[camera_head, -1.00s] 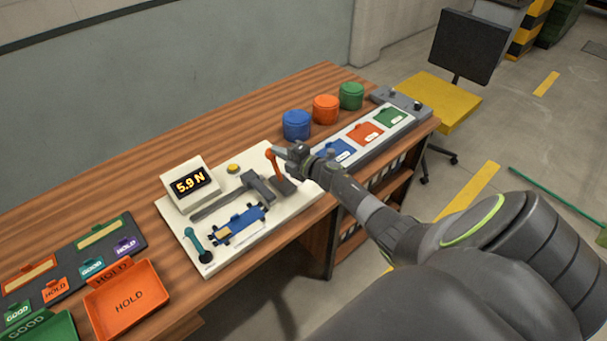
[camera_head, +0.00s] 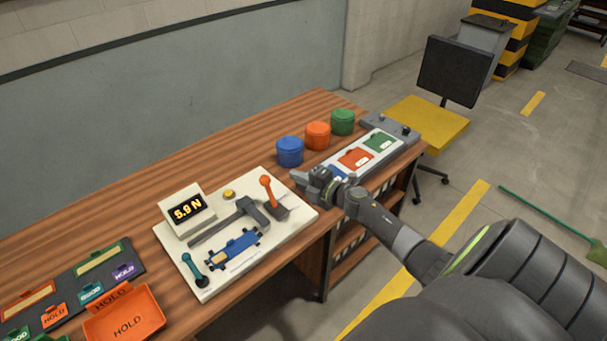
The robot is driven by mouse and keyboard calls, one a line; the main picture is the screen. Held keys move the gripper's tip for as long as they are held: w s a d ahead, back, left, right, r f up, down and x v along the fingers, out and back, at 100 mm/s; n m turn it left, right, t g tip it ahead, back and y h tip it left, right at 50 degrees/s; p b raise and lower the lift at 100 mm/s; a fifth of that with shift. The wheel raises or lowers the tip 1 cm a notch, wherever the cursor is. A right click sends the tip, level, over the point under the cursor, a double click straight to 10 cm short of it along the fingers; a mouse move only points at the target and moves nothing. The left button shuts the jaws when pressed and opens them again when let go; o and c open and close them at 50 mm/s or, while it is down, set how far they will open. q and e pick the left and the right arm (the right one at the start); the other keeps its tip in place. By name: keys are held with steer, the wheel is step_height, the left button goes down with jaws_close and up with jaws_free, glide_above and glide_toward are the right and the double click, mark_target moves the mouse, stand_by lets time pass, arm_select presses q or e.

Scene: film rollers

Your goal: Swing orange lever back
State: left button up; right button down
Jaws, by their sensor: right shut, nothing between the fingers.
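The orange lever (camera_head: 268,188) stands at the right end of the white test fixture (camera_head: 212,279), its knob up and leaning a little to the left, its foot in a dark base. My right gripper (camera_head: 298,180) is shut and empty just right of the lever, with a small visible gap between them. A display on the fixture (camera_head: 187,209) reads 5.9 N. A blue film roller piece (camera_head: 233,248) lies in the fixture's front part. My left gripper is out of view.
A teal lever (camera_head: 194,272) stands at the fixture's front left. Blue (camera_head: 289,152), orange (camera_head: 317,136) and green (camera_head: 342,122) round containers stand behind my right gripper. An orange HOLD tray (camera_head: 125,318) is at the front left. The wooden tabletop behind the fixture is clear.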

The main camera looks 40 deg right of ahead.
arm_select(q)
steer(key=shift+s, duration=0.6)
arm_select(e)
steer(key=shift+s+d+r, duration=0.2)
steer(key=shift+s+r, duration=0.4)
steer(key=shift+s, duration=0.35)
